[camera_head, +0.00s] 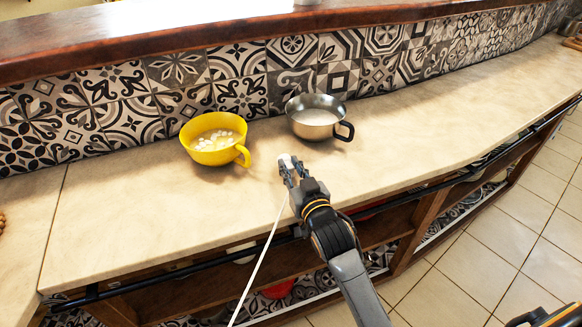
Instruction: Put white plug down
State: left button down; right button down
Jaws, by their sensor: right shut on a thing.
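My right gripper (291,172) reaches in from the bottom and is shut on the white plug (286,160). Only a small pale part of the plug shows between the fingertips. The gripper is over the beige counter (420,115), close to the front of the yellow cup and the metal cup. I cannot tell whether the plug touches the counter. A thin white cord (262,258) hangs from near the gripper down past the counter's front edge. My left gripper is not in view.
A yellow cup (196,156) with white pieces inside stands left of the gripper, its handle toward it. A metal cup (303,132) with a dark handle stands just behind. A dark rail (440,183) runs along the counter's front. The counter is clear to the right.

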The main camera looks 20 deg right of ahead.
jog(key=shift+f, duration=0.2)
jog(key=c, duration=1.2)
grip_release()
jog(key=shift+r, duration=0.1)
